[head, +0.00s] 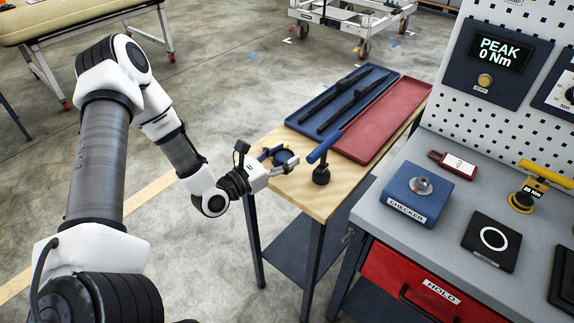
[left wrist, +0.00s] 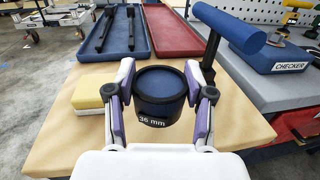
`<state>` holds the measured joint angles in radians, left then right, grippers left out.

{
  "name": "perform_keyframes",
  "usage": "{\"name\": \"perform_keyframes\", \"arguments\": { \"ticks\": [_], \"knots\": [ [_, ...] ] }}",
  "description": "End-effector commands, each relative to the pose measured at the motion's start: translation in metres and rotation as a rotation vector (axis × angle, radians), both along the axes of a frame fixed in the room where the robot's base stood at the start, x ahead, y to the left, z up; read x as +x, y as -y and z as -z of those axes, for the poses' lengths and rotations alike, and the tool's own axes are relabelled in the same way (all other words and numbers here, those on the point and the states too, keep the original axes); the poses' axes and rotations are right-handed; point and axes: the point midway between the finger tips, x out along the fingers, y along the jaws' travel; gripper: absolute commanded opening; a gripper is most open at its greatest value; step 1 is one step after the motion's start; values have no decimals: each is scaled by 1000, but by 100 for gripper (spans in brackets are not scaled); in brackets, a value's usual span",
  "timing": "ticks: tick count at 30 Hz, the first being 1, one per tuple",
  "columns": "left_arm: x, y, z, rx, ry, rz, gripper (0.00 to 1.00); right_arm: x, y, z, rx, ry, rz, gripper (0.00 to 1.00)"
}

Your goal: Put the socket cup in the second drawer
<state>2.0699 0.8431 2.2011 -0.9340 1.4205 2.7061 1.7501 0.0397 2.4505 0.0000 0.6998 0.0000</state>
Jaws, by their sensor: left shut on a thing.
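The socket cup (left wrist: 160,92) is a dark, round cup with a blue inside and a "36 mm" label. In the left wrist view it sits between the two fingers of my left gripper (left wrist: 160,103), which is shut on it. In the head view the left gripper (head: 283,164) holds the cup (head: 285,157) over the near left part of the wooden table; I cannot tell if the cup touches the top. A red drawer front (head: 412,292) marked "HOLD" shows under the grey bench and looks shut. No other drawer is clearly seen. My right gripper is out of view.
A blue T-handle on a dark stand (head: 321,173) stands close right of the cup. A blue tray (head: 298,118) with dark bars and a red tray (head: 372,150) lie behind. A yellow block (left wrist: 92,90) is left of the gripper. The grey bench (head: 450,216) carries a blue checker (head: 406,201).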

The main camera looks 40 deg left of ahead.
Motion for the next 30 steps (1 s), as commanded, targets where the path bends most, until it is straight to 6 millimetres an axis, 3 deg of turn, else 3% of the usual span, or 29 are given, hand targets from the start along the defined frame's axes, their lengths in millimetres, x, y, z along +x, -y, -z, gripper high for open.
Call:
{"name": "perform_keyframes", "arguments": {
  "ticks": [1,5,16,17,18,19,30],
  "knots": [
    [-1,2,13,2,-5,5,13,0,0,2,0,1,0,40],
    [0,1,30,1,-3,3,13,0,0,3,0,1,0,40],
    [0,1,35,-1,1,2,13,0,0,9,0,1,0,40],
    [0,1,35,-1,0,2,56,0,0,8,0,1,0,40],
    [0,1,33,-1,0,2,70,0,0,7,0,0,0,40],
    [0,1,33,-1,0,2,78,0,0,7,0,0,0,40],
    [0,1,29,0,0,3,78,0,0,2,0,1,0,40]
  ]
}}
